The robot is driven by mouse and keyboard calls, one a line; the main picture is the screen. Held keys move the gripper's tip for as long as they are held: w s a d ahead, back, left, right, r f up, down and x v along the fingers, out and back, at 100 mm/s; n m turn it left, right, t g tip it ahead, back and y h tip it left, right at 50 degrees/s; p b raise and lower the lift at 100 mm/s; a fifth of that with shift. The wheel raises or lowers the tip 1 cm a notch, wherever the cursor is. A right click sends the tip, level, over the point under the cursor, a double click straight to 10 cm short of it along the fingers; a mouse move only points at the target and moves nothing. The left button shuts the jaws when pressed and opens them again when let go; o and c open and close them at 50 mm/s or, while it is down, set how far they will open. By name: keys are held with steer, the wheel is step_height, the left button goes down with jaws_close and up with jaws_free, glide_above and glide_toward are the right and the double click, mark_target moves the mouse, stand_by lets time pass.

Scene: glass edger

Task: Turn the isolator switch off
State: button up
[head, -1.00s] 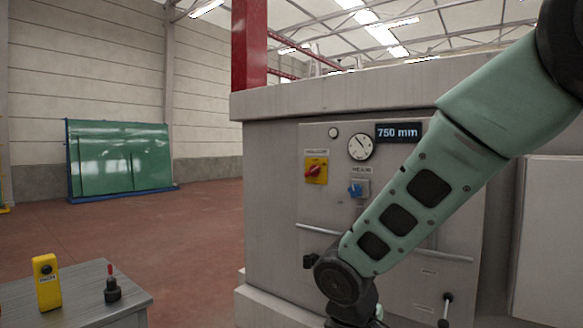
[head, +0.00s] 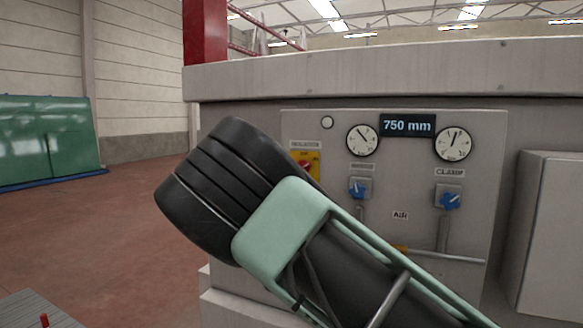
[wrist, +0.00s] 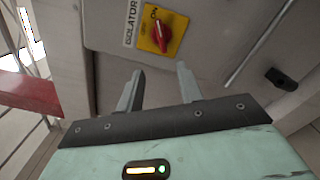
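The isolator switch is a red rotary knob on a yellow plate, on the grey machine panel. In the head view only part of the isolator switch (head: 305,167) shows above my arm. In the wrist view the isolator switch (wrist: 168,36) is in full sight, beside its "ISOLATOR" label, with "ON" lettered on the plate. My gripper (wrist: 160,72) is open and empty, its two fingers apart and pointing at the panel just below the switch in the picture. They appear clear of the knob. My arm hides the gripper in the head view.
The panel also has a blue knob (head: 359,188), a blue clamp knob (head: 450,199), two dials and a 750 mm display (head: 407,125). A pipe (head: 447,256) runs low across it. A grey cabinet (head: 550,230) juts out at right. The floor at left is open.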

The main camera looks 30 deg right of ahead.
steer(key=p+x, duration=0.7)
steer(key=x, duration=0.9)
steer(key=shift+w+d, duration=0.15)
steer(key=shift+d, duration=0.2)
jaws_close()
